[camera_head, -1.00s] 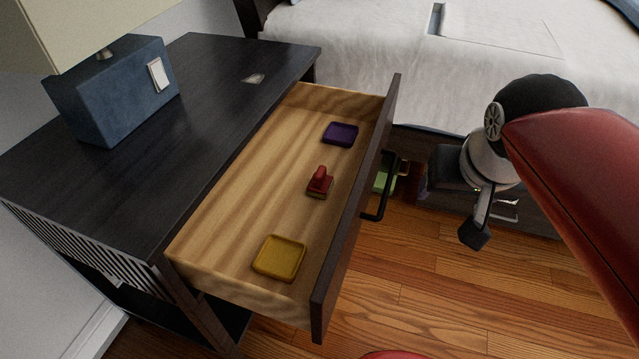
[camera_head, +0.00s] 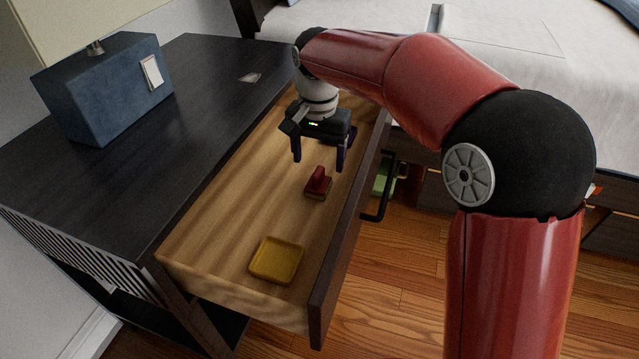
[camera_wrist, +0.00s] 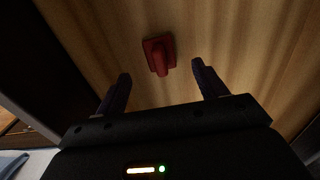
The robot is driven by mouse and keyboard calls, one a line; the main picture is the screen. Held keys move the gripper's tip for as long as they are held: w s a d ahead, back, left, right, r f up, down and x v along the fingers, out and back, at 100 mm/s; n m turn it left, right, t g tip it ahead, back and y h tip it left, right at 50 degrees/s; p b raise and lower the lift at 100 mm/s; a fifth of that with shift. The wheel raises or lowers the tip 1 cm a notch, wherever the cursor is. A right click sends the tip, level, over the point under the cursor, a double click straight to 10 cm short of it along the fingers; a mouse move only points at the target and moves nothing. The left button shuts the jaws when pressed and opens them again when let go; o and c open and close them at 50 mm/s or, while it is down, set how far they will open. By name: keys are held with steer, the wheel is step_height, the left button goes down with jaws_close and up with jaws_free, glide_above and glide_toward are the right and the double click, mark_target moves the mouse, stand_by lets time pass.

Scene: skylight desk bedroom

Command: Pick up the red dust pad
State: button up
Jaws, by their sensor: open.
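The red dust pad (camera_head: 318,183), a small block with a raised handle, lies on the wooden floor of the open drawer (camera_head: 228,208). In the wrist view the red dust pad (camera_wrist: 158,55) lies beyond the fingertips, roughly midway between their directions. My gripper (camera_head: 319,165) is open and empty, pointing down over the drawer just behind the pad. In the wrist view both dark fingers of my gripper (camera_wrist: 160,70) show apart, with nothing between them. I cannot tell its exact height above the drawer floor.
A yellow tray (camera_head: 277,260) lies near the drawer's front end. The drawer's dark front panel (camera_head: 343,265) with a black handle (camera_head: 378,200) stands at the right. A blue box-shaped lamp base (camera_head: 105,88) stands on the dark cabinet top (camera_head: 120,160). A bed (camera_head: 560,70) is behind.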

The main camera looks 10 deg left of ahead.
mark_target(318, 171)
step_height(318, 171, down, 6)
steer(key=shift+f+b, duration=0.2)
steer(key=shift+b, duration=0.3)
steer(key=shift+c, duration=0.3)
steer(key=c, duration=1.1)
steer(key=shift+r, duration=0.15)
step_height(318, 171, up, 20)
steer(key=p, duration=0.4)
